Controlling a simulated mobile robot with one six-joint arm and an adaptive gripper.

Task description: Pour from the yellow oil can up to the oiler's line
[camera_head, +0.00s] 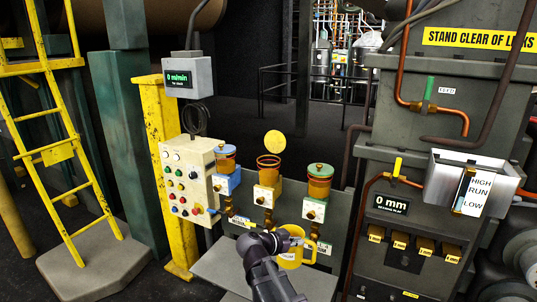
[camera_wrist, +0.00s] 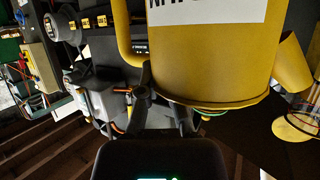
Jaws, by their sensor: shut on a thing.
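The yellow oil can (camera_head: 290,259) is in front of the oilers, low and to the right of the middle one. It fills the upper part of the wrist view (camera_wrist: 215,75), with a white label and a spout on the right. My gripper (camera_head: 284,241) is shut on its handle. The middle oiler (camera_head: 268,176) has a yellow base and an amber cup, with its round yellow lid (camera_head: 274,143) raised. The blue oiler (camera_head: 226,168) and green-lidded oiler (camera_head: 319,182) look closed. I cannot make out a fill line or see oil leaving the spout.
A control box (camera_head: 187,178) with several buttons stands left of the oilers, beside a yellow post (camera_head: 163,185). A grey machine housing (camera_head: 420,235) with a level gauge (camera_head: 473,190) closes off the right. A pale ledge (camera_head: 215,270) lies below the oilers.

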